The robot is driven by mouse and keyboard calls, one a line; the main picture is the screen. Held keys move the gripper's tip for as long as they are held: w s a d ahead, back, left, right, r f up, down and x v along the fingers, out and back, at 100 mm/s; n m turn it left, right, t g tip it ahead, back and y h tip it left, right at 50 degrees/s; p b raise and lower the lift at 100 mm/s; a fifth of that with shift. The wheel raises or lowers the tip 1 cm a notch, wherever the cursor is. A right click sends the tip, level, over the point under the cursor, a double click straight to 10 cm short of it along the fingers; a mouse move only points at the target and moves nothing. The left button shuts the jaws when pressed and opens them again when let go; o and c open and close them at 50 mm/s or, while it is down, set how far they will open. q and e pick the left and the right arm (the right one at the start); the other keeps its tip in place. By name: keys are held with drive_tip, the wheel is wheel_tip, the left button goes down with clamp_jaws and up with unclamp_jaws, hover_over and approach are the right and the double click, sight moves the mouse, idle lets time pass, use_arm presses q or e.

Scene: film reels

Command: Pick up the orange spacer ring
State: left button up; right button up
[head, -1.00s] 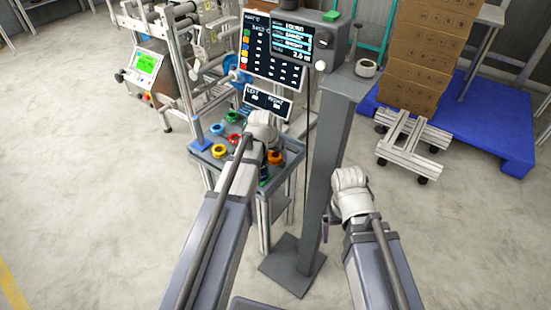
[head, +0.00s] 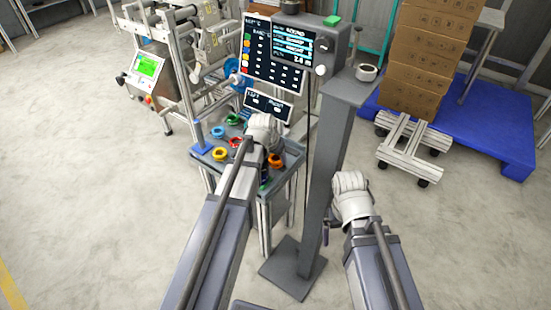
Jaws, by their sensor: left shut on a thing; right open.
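The orange spacer ring (head: 276,160) is at the right part of the small grey table (head: 291,152), just right of my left wrist. My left gripper (head: 267,158) points down at the ring and is shut on it, though my wrist and arm hide most of the fingers. The ring still looks to be at about table level; I cannot tell whether it touches the top. My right gripper (head: 328,226) is open and empty, low in front of the grey post, largely hidden behind its own wrist.
Yellow (head: 220,153), red (head: 235,142), blue (head: 217,131) and green (head: 233,118) rings lie left of my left arm. A grey post (head: 332,170) with a screen (head: 293,45) stands close at the right. The floor on the left is clear.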

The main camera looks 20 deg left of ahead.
wheel_tip(320, 180, up, 10)
drive_tip(key=p, duration=0.9)
drive_tip(key=shift+p, duration=0.3)
drive_tip(key=shift+s+a, duration=0.1)
